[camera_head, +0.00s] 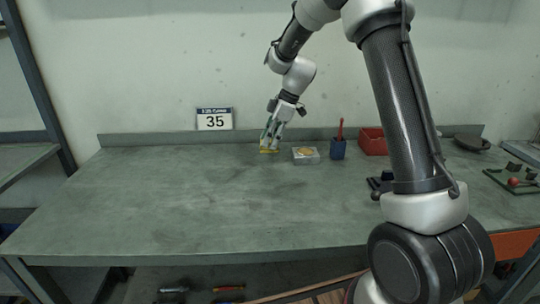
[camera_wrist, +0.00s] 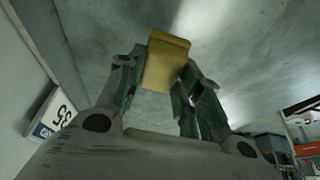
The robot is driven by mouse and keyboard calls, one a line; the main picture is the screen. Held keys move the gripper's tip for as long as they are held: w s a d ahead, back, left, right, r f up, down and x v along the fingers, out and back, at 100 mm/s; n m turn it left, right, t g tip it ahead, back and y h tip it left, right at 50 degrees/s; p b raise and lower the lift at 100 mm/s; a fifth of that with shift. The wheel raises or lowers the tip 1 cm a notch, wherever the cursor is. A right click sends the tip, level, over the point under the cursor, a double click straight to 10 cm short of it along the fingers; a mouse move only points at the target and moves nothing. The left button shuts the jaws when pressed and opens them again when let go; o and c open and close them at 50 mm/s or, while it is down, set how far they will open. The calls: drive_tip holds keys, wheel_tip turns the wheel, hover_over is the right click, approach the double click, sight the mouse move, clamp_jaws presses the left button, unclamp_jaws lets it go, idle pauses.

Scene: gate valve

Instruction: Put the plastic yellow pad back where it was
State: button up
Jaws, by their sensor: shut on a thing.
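The plastic yellow pad (camera_wrist: 164,62) is between the fingers of my gripper (camera_wrist: 158,82) in the wrist view. My gripper is shut on it. In the head view my gripper (camera_head: 269,147) points down near the back of the grey-green bench, and the yellow pad (camera_head: 269,151) shows at its fingertips, at or just above the bench top. Whether the pad touches the bench I cannot tell. A pale grey box (camera_head: 306,160) with a yellowish patch on top stands just to the right of my gripper.
The workbench (camera_head: 190,210) is clear at left and front. A blue holder (camera_head: 337,150) with a red item stands right of the grey box, then a red bin (camera_head: 373,142). A sign reading 35 (camera_head: 214,119) is at the back wall. My arm crosses the right side.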

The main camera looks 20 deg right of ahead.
sight(270, 151)
drive_tip(key=shift+f, duration=2.55)
drive_tip(key=shift+f, duration=0.15)
drive_tip(key=o, duration=0.9)
drive_tip(key=v, duration=1.2)
drive_tip(key=s+d+r+m+h, duration=0.1)
drive_tip(key=s+d+r+m, duration=0.25)
drive_tip(key=s+r, duration=0.5)
drive_tip(key=s+d+m+t+h, duration=0.1)
drive_tip(key=s+m, duration=0.3)
drive_tip(key=s, duration=0.5)
drive_tip(key=s+d+m+t+h, duration=0.1)
drive_tip(key=s+d+m, duration=0.2)
drive_tip(key=s, duration=0.6)
drive_tip(key=s+d+m+t+h, duration=0.1)
drive_tip(key=s+d+m, duration=0.1)
drive_tip(key=s+m, duration=0.3)
drive_tip(key=shift+s+d+t, duration=0.2)
drive_tip(key=shift+s+t, duration=0.1)
drive_tip(key=shift+s, duration=2.05)
